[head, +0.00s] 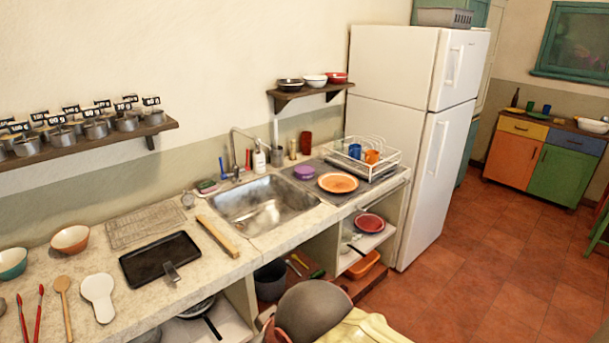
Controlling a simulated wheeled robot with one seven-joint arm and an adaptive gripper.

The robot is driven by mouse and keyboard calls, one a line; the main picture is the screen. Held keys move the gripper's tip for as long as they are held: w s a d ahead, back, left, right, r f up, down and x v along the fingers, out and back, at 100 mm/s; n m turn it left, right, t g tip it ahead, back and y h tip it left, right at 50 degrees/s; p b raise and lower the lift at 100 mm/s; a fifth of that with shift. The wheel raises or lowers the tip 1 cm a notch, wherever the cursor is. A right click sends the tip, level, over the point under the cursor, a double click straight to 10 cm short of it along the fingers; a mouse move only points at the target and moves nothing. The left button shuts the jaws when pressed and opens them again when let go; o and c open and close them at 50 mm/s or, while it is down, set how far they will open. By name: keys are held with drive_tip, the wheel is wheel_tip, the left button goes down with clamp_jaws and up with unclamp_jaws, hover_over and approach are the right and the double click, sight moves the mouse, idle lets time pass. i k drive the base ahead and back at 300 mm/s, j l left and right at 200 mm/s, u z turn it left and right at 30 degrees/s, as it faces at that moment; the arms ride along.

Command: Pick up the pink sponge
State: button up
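A small sponge-like block (207,186), pinkish with dark green, lies on the stone counter (262,243) by the wall, at the back left corner of the metal sink (262,205). It is small in the head view, and its exact shape and colour are hard to tell. It sits just left of a blue-handled item by the tap. My gripper is not in view, so its state and its distance from the sponge do not show.
A tap (236,155) and soap bottle (259,160) stand right of the sponge. A wire rack (145,225), black tray (160,260) and wooden board (217,236) lie along the counter. A shelf with metal cups (95,130) hangs above. Red tiled floor (475,255) is clear at right.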

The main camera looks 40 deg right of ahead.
sight(207, 187)
drive_tip(key=i+l+u, duration=0.1)
drive_tip(key=l, duration=0.35)
drive_tip(key=i+l+u, duration=0.1)
drive_tip(key=i+l, duration=0.2)
drive_tip(key=l, duration=0.2)
drive_tip(key=i+l+u, duration=0.1)
drive_tip(key=l, duration=0.4)
drive_tip(key=i+l+u, duration=0.15)
drive_tip(key=l, duration=0.4)
drive_tip(key=i+l+u, duration=0.1)
drive_tip(key=l, duration=0.4)
drive_tip(key=i+l+u, duration=0.1)
drive_tip(key=l, duration=0.45)
drive_tip(key=i+l+u, duration=0.1)
drive_tip(key=l, duration=0.45)
drive_tip(key=i, duration=0.05)
